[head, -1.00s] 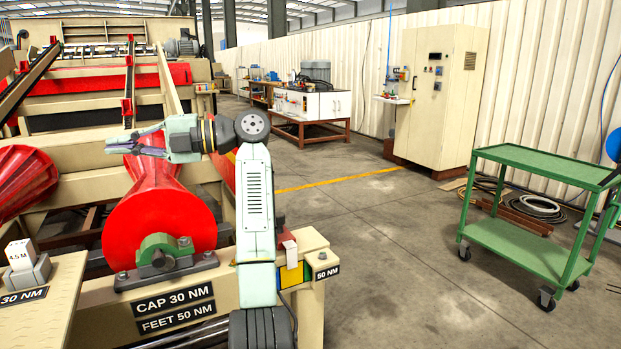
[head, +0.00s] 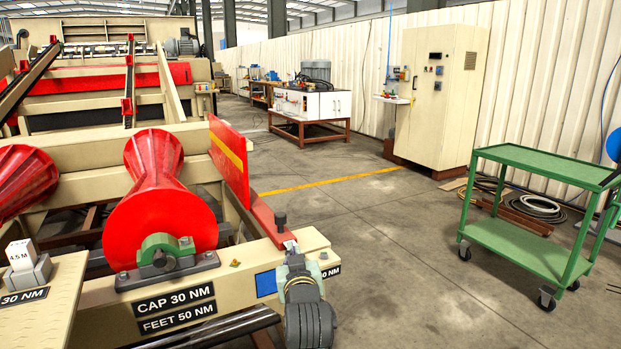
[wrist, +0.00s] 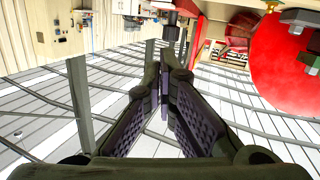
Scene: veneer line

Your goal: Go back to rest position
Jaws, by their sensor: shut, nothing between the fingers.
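My gripper (wrist: 165,75) is in the wrist view, its two dark fingers meeting at the tips with nothing between them. The wrist picture is upside down, with the roof beams in its lower part. Only part of my arm is seen there, low at the bottom centre in front of the beige frame's corner. A red roller (head: 160,222) in its green bearing cap (head: 166,246) stands left of my arm. Red roller surfaces also show at the right of the wrist view (wrist: 270,65).
The beige frame (head: 110,318) with torque labels fills the left. A red plate with a yellow stripe (head: 230,160) stands behind the corner. A green cart (head: 545,165) is at the right, a beige cabinet (head: 440,90) behind it. The floor (head: 390,260) between is clear.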

